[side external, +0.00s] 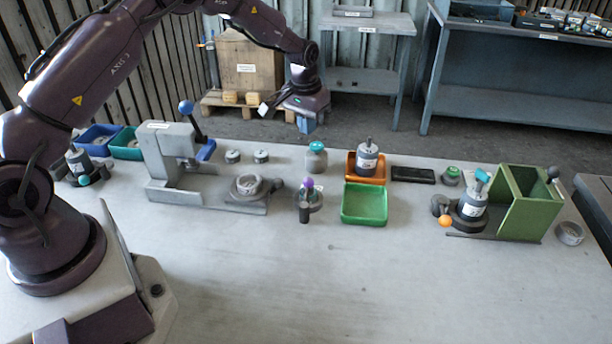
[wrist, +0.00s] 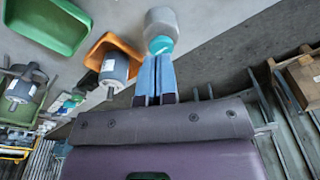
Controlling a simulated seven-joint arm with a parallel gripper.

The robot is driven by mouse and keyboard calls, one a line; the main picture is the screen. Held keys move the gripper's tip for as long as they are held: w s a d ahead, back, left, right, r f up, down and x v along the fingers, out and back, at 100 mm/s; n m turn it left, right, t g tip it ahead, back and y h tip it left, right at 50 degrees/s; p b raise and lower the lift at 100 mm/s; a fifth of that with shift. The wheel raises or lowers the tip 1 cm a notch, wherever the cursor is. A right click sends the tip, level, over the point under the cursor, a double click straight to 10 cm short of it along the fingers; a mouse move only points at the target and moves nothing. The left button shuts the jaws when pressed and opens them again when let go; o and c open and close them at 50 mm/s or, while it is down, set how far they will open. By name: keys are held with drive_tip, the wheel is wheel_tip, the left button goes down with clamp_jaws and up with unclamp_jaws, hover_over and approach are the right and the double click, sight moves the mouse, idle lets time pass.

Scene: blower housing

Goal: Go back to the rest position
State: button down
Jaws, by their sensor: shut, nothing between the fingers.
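My gripper (side external: 306,124) hangs at the far edge of the table in the side external view, above the table's surface level and clear of the parts. Its blue fingers are together and empty, and they also show in the wrist view (wrist: 155,75). A grey bottle with a teal cap (side external: 316,158) stands on the table near the gripper, apart from it as far as I can tell. In the wrist view the bottle (wrist: 160,22) appears just past the fingertips.
A press with a blue-knobbed lever (side external: 170,150) stands at left. An orange tray (side external: 352,170) holds a motor (side external: 367,158). An empty green tray (side external: 364,204) lies in front. A green housing fixture (side external: 525,205) is at right. The table's front middle (side external: 400,290) is clear.

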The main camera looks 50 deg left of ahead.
drive_tip(key=s+d+r+m+t, duration=0.1)
drive_tip(key=s+d+r, duration=0.3)
drive_tip(key=s+r, duration=0.3)
drive_tip(key=s+d+r+m+t, duration=0.1)
drive_tip(key=s+d+r, duration=0.3)
drive_tip(key=s+r, duration=0.4)
drive_tip(key=s+d+r+m+t, duration=0.1)
drive_tip(key=s+d+r, duration=0.3)
drive_tip(key=s, duration=1.2)
wheel_tip(320, 180, up, 4)
drive_tip(key=shift+s+r+t, duration=0.1)
drive_tip(key=shift+s+t, duration=0.2)
drive_tip(key=shift+t, duration=0.4)
